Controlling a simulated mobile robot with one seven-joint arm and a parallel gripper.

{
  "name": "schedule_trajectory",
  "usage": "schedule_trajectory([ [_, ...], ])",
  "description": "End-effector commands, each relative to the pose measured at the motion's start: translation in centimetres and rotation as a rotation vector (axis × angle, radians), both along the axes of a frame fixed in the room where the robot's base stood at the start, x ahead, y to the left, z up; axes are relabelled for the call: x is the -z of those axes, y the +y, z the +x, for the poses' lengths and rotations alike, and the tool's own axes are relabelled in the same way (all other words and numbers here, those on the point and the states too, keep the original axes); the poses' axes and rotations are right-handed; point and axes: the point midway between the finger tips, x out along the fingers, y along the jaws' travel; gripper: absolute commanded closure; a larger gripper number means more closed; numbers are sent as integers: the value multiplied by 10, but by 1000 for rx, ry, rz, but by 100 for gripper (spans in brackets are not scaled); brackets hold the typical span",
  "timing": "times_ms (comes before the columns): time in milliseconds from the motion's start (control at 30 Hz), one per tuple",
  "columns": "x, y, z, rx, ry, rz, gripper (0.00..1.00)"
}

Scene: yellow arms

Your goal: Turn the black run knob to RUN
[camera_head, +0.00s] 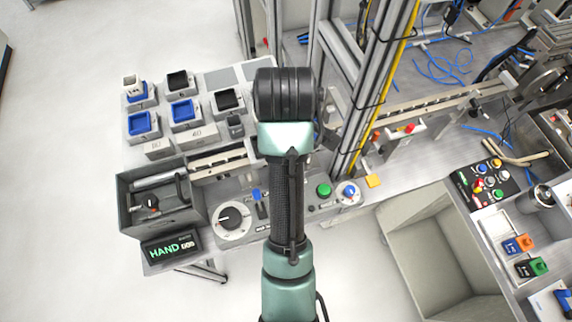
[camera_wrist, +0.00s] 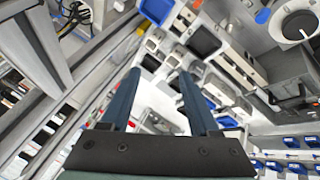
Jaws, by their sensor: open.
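A large black knob (camera_head: 230,217) sits on a round white dial plate on the grey panel at the near left of the bench, left of my arm. It also shows at the top right of the wrist view (camera_wrist: 299,25), with a pale pointer mark on it. Its labels are too small to read, so I cannot tell its setting. My gripper (camera_wrist: 160,75) is open and empty in the wrist view, its two dark blue fingers apart. It is away from the knob, which lies to the upper right of the fingers. In the head view my arm hides the gripper.
A green button (camera_head: 324,190) and a blue knob (camera_head: 349,192) are right of my arm. A grey box (camera_head: 125,207) and a HAND sign (camera_head: 172,248) stand left of the knob. Several trays fill the bench behind. A metal frame post (camera_head: 385,85) rises close right of my arm.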

Motion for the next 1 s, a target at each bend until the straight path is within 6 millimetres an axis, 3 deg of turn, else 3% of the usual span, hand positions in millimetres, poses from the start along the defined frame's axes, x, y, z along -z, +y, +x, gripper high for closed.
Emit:
schedule_trajectory([
  [33,29,-1,-17,-88,133,-52,38],
  [100,59,-2,-41,-213,285,-104,38],
  [200,86,-3,-69,-357,444,-139,38],
  [300,99,-3,-86,-445,533,-149,38],
  [667,134,-3,-93,-484,568,-152,38],
  [1000,197,-3,-94,-483,570,-150,38],
])
